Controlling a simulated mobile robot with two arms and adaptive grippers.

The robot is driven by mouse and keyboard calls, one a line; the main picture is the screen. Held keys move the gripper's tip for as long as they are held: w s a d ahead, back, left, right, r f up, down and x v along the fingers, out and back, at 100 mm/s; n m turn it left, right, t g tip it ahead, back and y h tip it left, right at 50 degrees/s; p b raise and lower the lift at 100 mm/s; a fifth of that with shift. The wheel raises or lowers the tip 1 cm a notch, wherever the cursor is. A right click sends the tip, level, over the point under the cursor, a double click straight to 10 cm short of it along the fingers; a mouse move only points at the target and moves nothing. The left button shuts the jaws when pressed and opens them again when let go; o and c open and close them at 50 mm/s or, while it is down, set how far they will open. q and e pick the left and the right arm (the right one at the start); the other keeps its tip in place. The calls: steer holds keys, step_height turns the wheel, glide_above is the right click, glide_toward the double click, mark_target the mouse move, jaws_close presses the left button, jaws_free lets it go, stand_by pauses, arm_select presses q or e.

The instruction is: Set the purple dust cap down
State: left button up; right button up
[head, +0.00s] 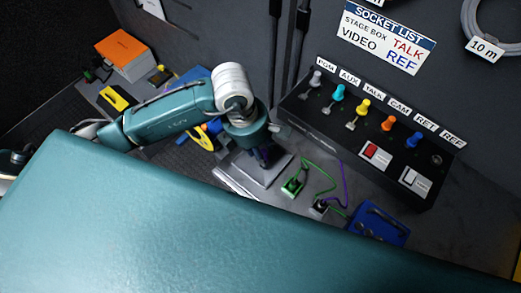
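My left arm comes in from the left, and its gripper (262,157) points down over a grey stand or tray (268,180). The fingers are small, dark and partly covered by my own wrist, so I cannot tell whether they are open or shut. A dark purplish patch shows at the fingers, but I cannot make out whether it is the purple dust cap. A thin purple cord (343,182) runs beside the green cable, right of the gripper. My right gripper is not in view; a large teal part of my body fills the foreground.
A black socket panel (360,135) with coloured connectors stands right of the gripper. A green connector (292,187) with its cable and a blue box (378,222) lie in front of it. An orange box (122,52) and a yellow item (114,97) are at left.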

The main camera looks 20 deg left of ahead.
arm_select(q)
steer(key=shift+r+p, duration=0.3)
step_height(320, 180, up, 12)
steer(key=a+b, duration=0.2)
steer(key=shift+s+f, duration=0.25)
steer(key=shift+s, duration=0.2)
